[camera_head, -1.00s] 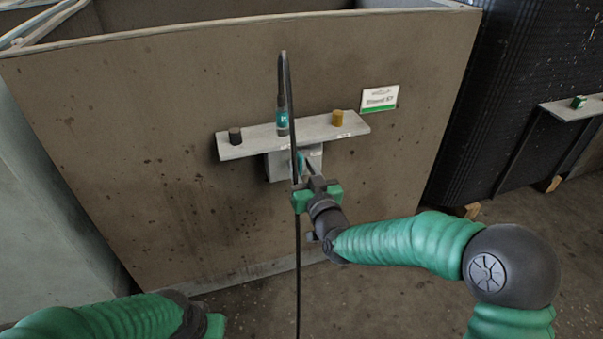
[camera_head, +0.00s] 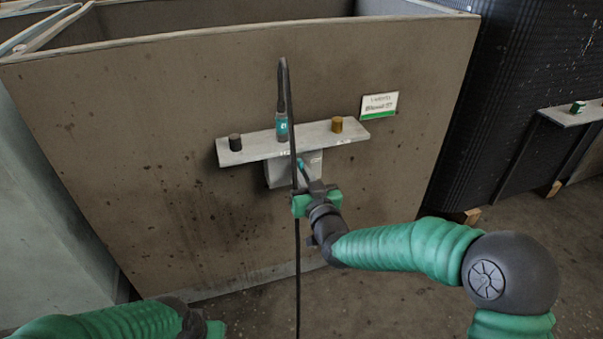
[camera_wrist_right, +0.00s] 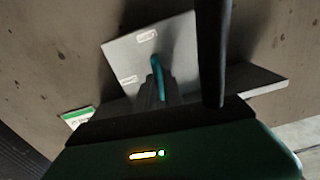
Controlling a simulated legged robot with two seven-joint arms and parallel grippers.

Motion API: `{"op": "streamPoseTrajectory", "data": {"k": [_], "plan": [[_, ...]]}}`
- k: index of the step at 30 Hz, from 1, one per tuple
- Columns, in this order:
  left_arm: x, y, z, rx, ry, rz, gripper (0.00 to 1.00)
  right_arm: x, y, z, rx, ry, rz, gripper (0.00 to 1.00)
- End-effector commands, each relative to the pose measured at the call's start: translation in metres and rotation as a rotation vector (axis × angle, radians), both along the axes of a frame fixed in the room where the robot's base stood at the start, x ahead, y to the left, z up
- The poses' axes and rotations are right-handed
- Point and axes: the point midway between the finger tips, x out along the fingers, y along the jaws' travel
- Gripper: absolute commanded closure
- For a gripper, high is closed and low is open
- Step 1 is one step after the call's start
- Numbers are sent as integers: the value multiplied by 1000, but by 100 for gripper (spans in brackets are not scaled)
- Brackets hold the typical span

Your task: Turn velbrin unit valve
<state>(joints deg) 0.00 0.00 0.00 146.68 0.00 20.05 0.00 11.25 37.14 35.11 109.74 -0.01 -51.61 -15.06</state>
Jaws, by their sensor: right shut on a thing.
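The valve has a teal handle (camera_wrist_right: 160,75) on the front of a light grey box (camera_head: 280,174) under a shelf on a brown housing wall. In the head view only a little of the teal handle (camera_head: 301,165) shows behind the black cable. My right gripper (camera_head: 307,183) is at the box front, shut on the teal handle. In the right wrist view its dark fingers (camera_wrist_right: 154,92) close around the handle's lower end, and the handle stands nearly upright there. My left gripper (camera_head: 210,329) is at the bottom edge, partly cut off; its fingers cannot be made out.
A black cable (camera_head: 292,150) hangs from the connector, passing in front of the box. A small sign (camera_head: 380,105) is at right.

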Motion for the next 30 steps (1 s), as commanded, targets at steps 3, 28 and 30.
{"op": "streamPoseTrajectory", "data": {"k": [3,28,30], "plan": [[0,0,3,0,0,0,100,0,0,0,30,11,0,100],[0,0,43,0,0,0,100,1,-5,-2,684,227,-4,100],[0,0,46,0,0,0,100,1,-5,-2,748,247,-3,100]]}}
